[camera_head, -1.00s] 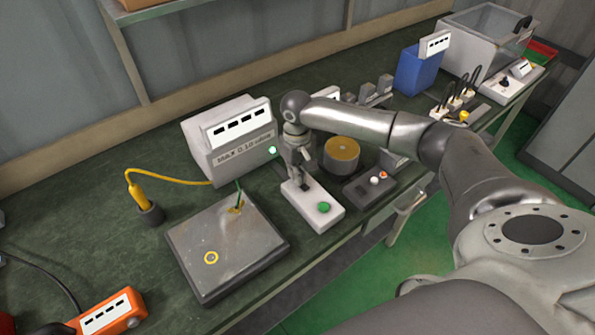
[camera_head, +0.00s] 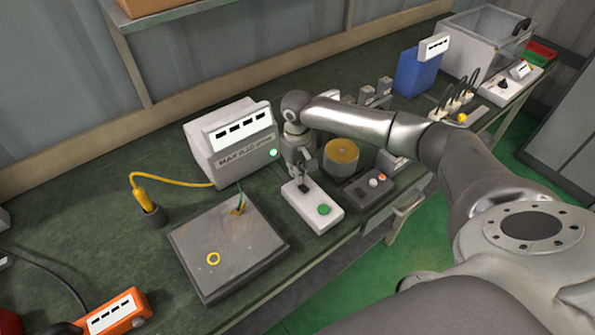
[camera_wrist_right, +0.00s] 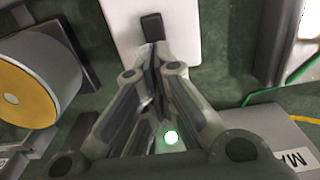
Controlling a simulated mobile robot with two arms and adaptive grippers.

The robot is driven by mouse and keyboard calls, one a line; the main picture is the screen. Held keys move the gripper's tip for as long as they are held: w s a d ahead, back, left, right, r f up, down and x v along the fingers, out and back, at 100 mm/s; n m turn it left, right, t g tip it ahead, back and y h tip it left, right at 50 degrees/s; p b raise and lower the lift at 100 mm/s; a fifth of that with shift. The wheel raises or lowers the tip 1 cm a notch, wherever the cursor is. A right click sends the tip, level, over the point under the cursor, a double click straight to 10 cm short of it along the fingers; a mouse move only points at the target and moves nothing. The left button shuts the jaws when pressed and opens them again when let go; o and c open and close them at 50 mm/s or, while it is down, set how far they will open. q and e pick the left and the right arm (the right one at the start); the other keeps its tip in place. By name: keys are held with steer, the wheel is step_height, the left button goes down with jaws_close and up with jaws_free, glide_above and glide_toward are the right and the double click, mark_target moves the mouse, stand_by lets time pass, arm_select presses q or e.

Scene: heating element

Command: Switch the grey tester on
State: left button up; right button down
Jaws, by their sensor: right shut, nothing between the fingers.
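The grey tester (camera_head: 222,155) is a boxy unit with a white display strip and a label starting "MAX". A round green light (camera_head: 273,153) glows at its right front edge. A corner of the tester shows in the wrist view (camera_wrist_right: 276,128), where a green glow (camera_wrist_right: 171,137) shows beside the fingers. My right gripper (camera_head: 304,180) is shut and empty, pointing down over the white box (camera_head: 327,220). Its fingertips (camera_wrist_right: 155,52) are close to the black switch (camera_wrist_right: 152,27) on that box; contact cannot be told. My left gripper is out of view.
A grey plate (camera_head: 215,235) with a yellow ring lies in front of the tester. A yellow-topped cylinder (camera_head: 341,151) and a dark control box (camera_head: 369,188) stand right of the gripper. A yellow probe (camera_head: 141,198) stands in a holder at left. An orange meter (camera_head: 118,312) lies front left.

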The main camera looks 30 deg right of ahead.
steer(key=shift+w+r+p, duration=0.15)
steer(key=shift+r+p, duration=1)
steer(key=shift+p, duration=0.2)
steer(key=shift+w+r+p, duration=0.15)
steer(key=shift+r+p, duration=0.95)
steer(key=shift+p, duration=0.25)
step_height(320, 180, up, 9)
steer(key=w+b, duration=0.1)
steer(key=b, duration=0.2)
steer(key=shift+w+r, duration=0.2)
steer(key=shift+w, duration=0.2)
steer(key=shift+a, duration=0.1)
